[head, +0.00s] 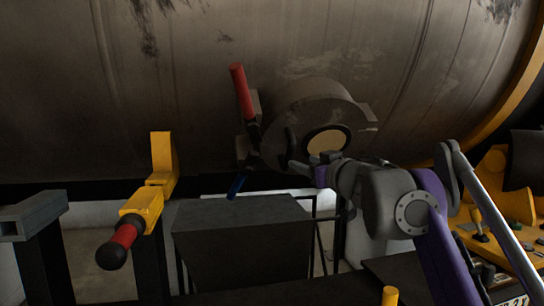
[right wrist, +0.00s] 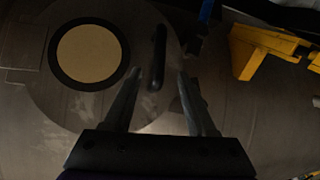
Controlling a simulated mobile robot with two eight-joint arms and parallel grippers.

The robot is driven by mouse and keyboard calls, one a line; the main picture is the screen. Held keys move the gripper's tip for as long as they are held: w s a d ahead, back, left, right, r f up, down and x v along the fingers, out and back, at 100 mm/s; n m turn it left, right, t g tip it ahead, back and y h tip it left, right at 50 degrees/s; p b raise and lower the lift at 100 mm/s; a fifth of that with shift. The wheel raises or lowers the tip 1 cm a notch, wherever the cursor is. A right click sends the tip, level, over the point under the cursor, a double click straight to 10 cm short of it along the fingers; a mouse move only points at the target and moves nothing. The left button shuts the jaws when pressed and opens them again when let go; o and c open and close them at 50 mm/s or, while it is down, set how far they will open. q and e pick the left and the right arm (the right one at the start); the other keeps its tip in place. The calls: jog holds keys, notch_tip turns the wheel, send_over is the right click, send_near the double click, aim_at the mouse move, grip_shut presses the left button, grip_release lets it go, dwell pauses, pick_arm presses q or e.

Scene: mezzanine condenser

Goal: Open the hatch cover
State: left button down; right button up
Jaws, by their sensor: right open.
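The round grey hatch cover (head: 308,103) sits on the side of the big tank, with a tan disc (head: 327,141) in a dark ring on it. It fills much of the right wrist view (right wrist: 95,115). A dark bar handle (head: 291,140) stands on the cover's left part; it also shows in the right wrist view (right wrist: 158,48). My right gripper (head: 298,167) is open in front of the cover. In the right wrist view its fingers (right wrist: 160,76) point at the handle, with its near end between the tips; I cannot tell whether they touch. My left gripper is not seen.
A red-gripped lever (head: 242,92) stands left of the cover, with a blue-tipped bar (head: 237,185) below. A yellow bracket with a red and black handle (head: 126,235) stands at the left. A dark box (head: 243,220) is below. Yellow machinery (head: 495,215) is at right.

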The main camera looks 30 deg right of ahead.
aim_at(291, 157)
jog(key=w, duration=0.3)
jog(key=w+p, duration=0.1)
jog(key=w, duration=0.2)
jog(key=w+p, duration=0.1)
jog(key=w, duration=0.3)
jog(key=shift+d, duration=0.4)
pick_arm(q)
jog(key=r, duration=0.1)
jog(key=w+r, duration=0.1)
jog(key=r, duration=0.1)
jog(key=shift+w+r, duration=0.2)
pick_arm(e)
grip_shut()
